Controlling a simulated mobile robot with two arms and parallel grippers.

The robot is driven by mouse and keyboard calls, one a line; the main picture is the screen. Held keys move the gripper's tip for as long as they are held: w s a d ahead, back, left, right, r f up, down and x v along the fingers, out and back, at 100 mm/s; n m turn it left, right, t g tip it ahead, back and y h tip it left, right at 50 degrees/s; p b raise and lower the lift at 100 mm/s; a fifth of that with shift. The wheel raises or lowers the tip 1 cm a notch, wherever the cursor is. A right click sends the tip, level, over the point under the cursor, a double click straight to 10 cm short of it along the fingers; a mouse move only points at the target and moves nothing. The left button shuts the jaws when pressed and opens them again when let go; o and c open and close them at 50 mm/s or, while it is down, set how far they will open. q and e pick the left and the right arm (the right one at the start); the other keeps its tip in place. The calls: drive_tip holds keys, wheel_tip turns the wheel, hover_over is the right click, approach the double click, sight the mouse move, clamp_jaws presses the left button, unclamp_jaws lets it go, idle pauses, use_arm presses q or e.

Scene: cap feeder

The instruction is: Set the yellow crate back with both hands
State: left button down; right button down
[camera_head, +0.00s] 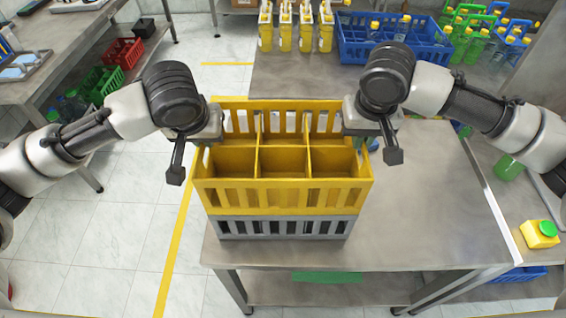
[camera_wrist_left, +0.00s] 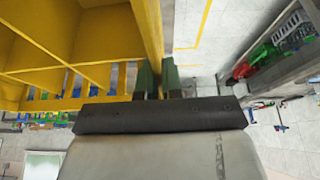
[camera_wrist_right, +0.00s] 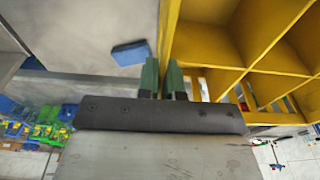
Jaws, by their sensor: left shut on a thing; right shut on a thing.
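The yellow crate (camera_head: 282,199) is level in the middle of the head view, right above a grey crate (camera_head: 286,230) at the table's left edge. I cannot tell whether the two touch. The compartments I can see into look empty. My left gripper (camera_head: 215,132) is at the crate's left side; in the left wrist view its fingers (camera_wrist_left: 157,78) are shut on the side wall of the yellow crate (camera_wrist_left: 148,30). My right gripper (camera_head: 353,125) is at the right side; in the right wrist view its fingers (camera_wrist_right: 163,78) are shut on the opposite wall of the crate (camera_wrist_right: 172,30).
The steel table (camera_head: 430,200) is mostly bare right of the crates. A blue block (camera_wrist_right: 130,53) lies on it. Behind stand yellow bottles (camera_head: 305,30) and a blue crate (camera_head: 392,42) with bottles. A yellow container with green lid (camera_head: 540,234) is at right.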

use_arm(q)
drive_tip(key=shift+w+r, duration=0.1)
drive_tip(key=shift+r, duration=0.05)
use_arm(e)
drive_tip(key=shift+r, duration=0.15)
